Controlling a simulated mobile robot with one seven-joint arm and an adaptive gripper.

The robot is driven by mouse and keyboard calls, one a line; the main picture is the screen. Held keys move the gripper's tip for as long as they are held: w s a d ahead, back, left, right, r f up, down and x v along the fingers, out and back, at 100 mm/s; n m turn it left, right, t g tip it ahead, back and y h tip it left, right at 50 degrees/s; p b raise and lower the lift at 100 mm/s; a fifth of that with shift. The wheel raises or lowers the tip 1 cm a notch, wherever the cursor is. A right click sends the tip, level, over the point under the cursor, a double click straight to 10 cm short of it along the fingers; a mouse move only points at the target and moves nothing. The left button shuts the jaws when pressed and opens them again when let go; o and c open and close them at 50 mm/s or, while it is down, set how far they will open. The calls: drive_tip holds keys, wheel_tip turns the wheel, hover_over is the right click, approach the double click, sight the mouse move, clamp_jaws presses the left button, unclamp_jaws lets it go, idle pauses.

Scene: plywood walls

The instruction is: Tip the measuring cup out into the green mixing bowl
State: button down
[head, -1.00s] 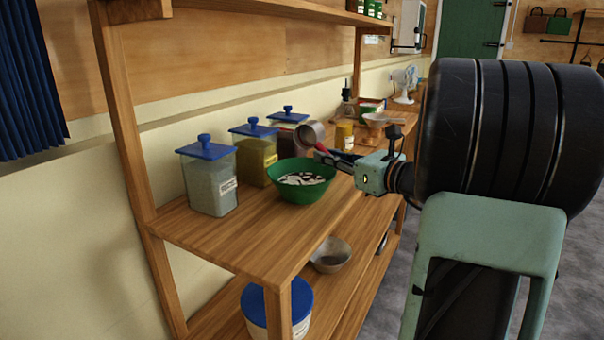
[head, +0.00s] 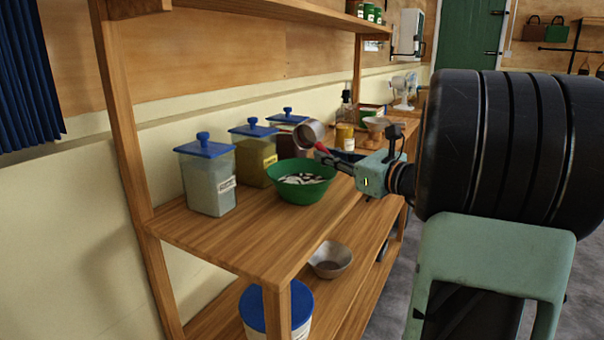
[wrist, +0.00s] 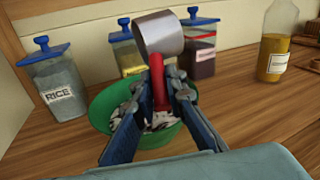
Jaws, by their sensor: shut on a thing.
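The measuring cup (head: 310,132) is a grey metal cup with a red handle. It is held tilted above the far right side of the green mixing bowl (head: 303,190). My gripper (head: 326,152) is shut on the red handle, which shows between the fingers in the wrist view (wrist: 158,88). There the cup (wrist: 158,34) shows its outer side, so its inside is hidden. The green bowl stands on the shelf top and holds dark and pale pieces, partly hidden behind my fingers in the wrist view (wrist: 104,103).
Blue-lidded canisters stand behind the bowl, one labelled RICE (wrist: 58,88). A yellow jar (head: 345,137) stands farther along the shelf. A small bowl (head: 330,260) and a blue-lidded tub (head: 275,303) are on the lower shelf. The shelf top (head: 235,235) in front is clear.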

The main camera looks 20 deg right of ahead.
drive_tip(key=shift+n+t+b, duration=0.3)
drive_tip(key=shift+n+b, duration=0.4)
drive_tip(key=shift+b, duration=0.75)
drive_tip(key=r+p, duration=0.1)
drive_tip(key=p, duration=0.1)
drive_tip(key=shift+m+p, duration=0.3)
drive_tip(key=m+g+p, duration=0.1)
drive_tip(key=m+p, duration=0.1)
drive_tip(key=p, duration=0.3)
drive_tip(key=shift+r, duration=0.1)
drive_tip(key=shift+f+m+g+p, duration=0.2)
drive_tip(key=shift+m+g+p, duration=0.1)
drive_tip(key=shift+p, duration=0.4)
drive_tip(key=shift+f+b, duration=0.3)
drive_tip(key=shift+r+m+p, duration=0.15)
drive_tip(key=shift+m+p, duration=0.15)
drive_tip(key=shift+p, duration=0.55)
